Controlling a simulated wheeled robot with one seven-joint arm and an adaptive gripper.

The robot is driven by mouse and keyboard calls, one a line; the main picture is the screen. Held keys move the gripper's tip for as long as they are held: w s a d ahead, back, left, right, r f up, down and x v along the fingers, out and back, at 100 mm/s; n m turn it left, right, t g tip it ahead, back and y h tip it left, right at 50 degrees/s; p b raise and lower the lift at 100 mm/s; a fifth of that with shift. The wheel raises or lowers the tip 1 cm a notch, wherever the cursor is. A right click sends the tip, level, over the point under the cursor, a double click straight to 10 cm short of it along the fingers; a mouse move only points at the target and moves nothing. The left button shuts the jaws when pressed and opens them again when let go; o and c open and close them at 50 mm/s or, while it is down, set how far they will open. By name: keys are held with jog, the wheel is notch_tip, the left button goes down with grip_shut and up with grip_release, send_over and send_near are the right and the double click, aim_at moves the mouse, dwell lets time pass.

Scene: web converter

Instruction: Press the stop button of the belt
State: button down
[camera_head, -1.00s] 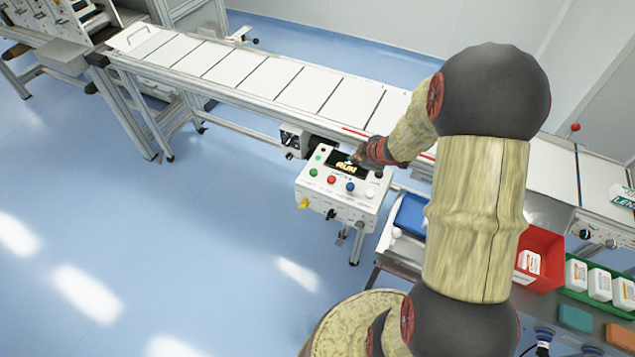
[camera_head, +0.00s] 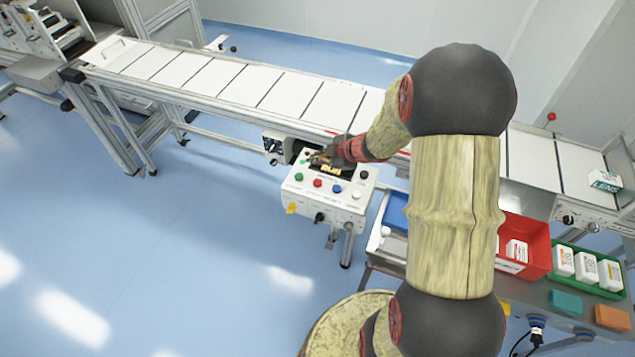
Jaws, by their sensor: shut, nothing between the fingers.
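The belt's white control box (camera_head: 325,187) stands in front of the conveyor. Its front row holds a green button (camera_head: 298,177), a red button (camera_head: 317,183), a blue button (camera_head: 337,188) and a white button (camera_head: 356,194). A black knob (camera_head: 363,174) sits at its right, and small lamps are at its upper left. A lit display (camera_head: 330,168) is partly covered by my gripper (camera_head: 317,157), which is shut and empty. My gripper is over the upper part of the panel, behind the red button in the picture. I cannot tell whether it touches the panel.
The white conveyor belt (camera_head: 235,82) runs behind the box, with a box marked LENS (camera_head: 604,182) at its right. A red bin (camera_head: 527,240), a green tray (camera_head: 590,270) and a blue bin (camera_head: 397,208) are at the lower right. Open blue floor lies at the left.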

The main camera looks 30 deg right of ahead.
jog(key=b, duration=0.7)
send_over(317, 183)
notch_tip(317, 183, down, 6)
jog(key=shift+f+b, duration=0.5)
jog(key=shift+f, duration=0.65)
jog(key=shift+f, duration=0.2)
jog(key=shift+f, duration=0.2)
jog(key=shift+f, duration=0.65)
dwell(0.9)
jog(key=shift+r, duration=0.1)
jog(key=shift+r+p, duration=1)
